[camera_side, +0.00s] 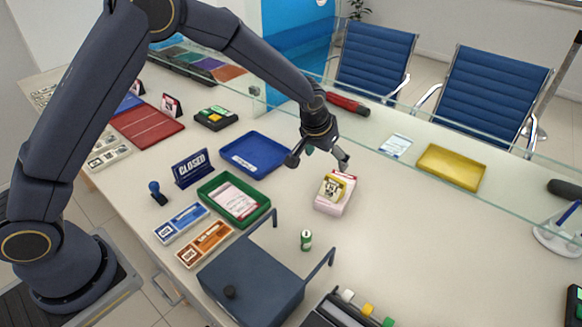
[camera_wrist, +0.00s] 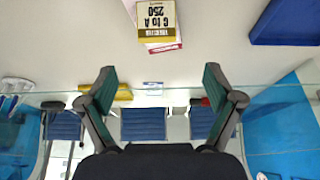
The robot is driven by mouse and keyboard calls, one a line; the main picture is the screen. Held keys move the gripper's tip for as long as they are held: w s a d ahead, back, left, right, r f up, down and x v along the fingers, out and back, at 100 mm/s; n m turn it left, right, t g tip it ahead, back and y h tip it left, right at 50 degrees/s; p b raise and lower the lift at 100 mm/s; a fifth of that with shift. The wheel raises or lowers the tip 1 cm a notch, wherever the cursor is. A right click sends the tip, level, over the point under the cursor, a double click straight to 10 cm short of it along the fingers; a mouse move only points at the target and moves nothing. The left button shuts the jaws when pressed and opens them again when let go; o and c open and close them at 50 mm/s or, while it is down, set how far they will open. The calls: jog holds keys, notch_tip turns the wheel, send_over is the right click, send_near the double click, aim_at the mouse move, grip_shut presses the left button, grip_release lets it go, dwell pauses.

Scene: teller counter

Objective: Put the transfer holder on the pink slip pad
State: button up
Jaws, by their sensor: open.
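The transfer holder (camera_side: 333,187) is a small yellow-framed block with a white printed face. It rests on the pink slip pad (camera_side: 329,208), near the middle of the counter. In the wrist view the holder (camera_wrist: 157,22) shows its "C to A 250" label upside down, with a pink-and-white edge of the pad (camera_wrist: 164,48) beyond it. My gripper (camera_side: 318,159) is open and empty, above and just behind the holder in the side view. Its two fingers are spread wide in the wrist view (camera_wrist: 158,72), apart from the holder.
A blue tray (camera_side: 233,165) and a green tray (camera_side: 213,191) with slips lie to the left. A yellow tray (camera_side: 469,177) lies to the right by the glass screen (camera_side: 400,115). The counter right of the pad is clear.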

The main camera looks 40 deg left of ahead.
jog(key=s+a+r, duration=0.4)
jog(key=s+r, duration=0.2)
jog(key=r, duration=0.2)
jog(key=s+a+r, duration=0.4)
jog(key=s+r, duration=0.2)
jog(key=r, duration=0.2)
jog(key=s+a+r, duration=0.1)
jog(key=s+a, duration=0.1)
jog(key=s, duration=0.8)
jog(key=s+a+r+t, duration=0.1)
jog(key=s+a+r, duration=0.1)
jog(key=s, duration=0.9)
jog(key=shift+s+a+r, duration=0.2)
jog(key=shift+s, duration=0.05)
